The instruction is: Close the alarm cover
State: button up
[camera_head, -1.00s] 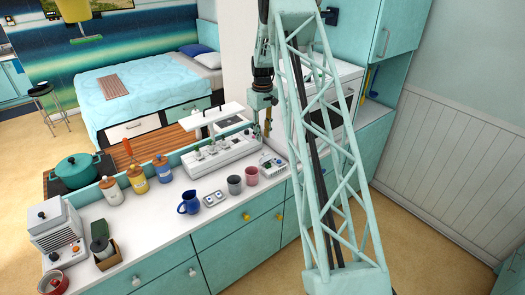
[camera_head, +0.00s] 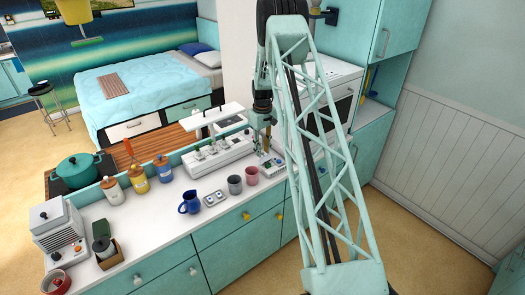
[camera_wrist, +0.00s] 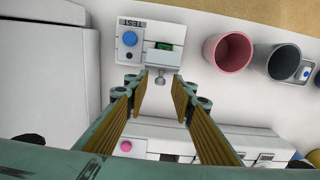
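The alarm (camera_wrist: 156,45) is a small white box marked TEST, with a blue button (camera_wrist: 129,39) and a small green part beside it. In the head view, the alarm (camera_head: 272,169) lies on the counter, right of the long white panel. A small grey knob (camera_wrist: 160,77) stands out at the box's lower edge in the wrist view. I cannot tell clearly which part is the cover or how far it is open. My gripper (camera_wrist: 160,92) is open, with the knob between or just beyond its fingertips; contact cannot be told. In the head view my gripper (camera_head: 265,146) is over the alarm's back side.
A pink cup (camera_head: 252,176) and a grey cup (camera_head: 235,184) stand left of the alarm. The long white panel with levers (camera_head: 217,154) is behind them. A blue jug (camera_head: 189,202) stands farther left. The counter front (camera_head: 225,208) is clear.

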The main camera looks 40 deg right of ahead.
dwell(0.3)
grip_shut()
